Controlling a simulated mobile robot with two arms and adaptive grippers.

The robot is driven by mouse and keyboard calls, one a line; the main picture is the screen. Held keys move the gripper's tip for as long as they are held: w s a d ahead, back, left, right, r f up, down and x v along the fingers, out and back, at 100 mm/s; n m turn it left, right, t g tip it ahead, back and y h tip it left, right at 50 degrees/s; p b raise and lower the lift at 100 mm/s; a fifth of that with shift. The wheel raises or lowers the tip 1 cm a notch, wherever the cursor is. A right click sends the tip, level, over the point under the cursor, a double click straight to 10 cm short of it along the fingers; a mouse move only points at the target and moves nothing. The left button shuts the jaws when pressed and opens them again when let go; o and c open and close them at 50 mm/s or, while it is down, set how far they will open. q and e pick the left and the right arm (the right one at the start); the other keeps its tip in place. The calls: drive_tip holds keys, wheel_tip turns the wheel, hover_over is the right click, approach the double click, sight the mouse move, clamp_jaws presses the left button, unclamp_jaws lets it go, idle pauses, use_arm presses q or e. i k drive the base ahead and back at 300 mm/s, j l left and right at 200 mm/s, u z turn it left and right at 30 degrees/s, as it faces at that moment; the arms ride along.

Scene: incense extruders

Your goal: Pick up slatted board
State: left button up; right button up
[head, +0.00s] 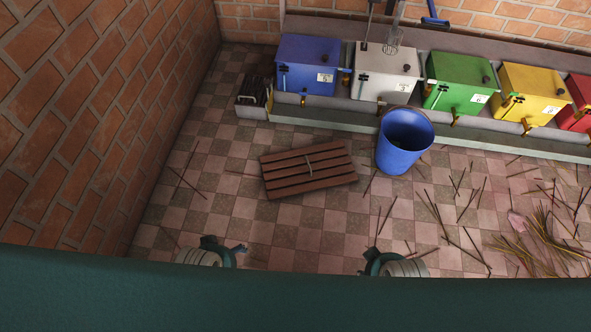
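The slatted board (310,183) is brown wood with several parallel slats and a thin light piece across its middle. It lies flat on the checkered floor near the centre of the head view, slightly tilted in the picture. My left gripper (240,249) shows only partly below and left of the board, apart from it. My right gripper (368,262) shows only partly below and right of the board, also apart from it. The fingers of both are too small and partly hidden to tell open from shut. A dark green surface covers the bottom of the view.
A blue bucket (402,150) stands just right of the board. Blue, white, green, yellow and red boxes line a ledge (340,124) behind. A small bin (253,108) stands back left by the brick wall (90,120). Incense sticks (545,240) litter the floor at right.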

sight(344, 179)
drive_tip(key=i+j+z, duration=0.35)
drive_tip(key=j, duration=0.3)
drive_tip(key=i+j+z, duration=0.15)
drive_tip(key=i+j, duration=0.15)
drive_tip(key=i+j+z, duration=0.15)
drive_tip(key=j, duration=0.3)
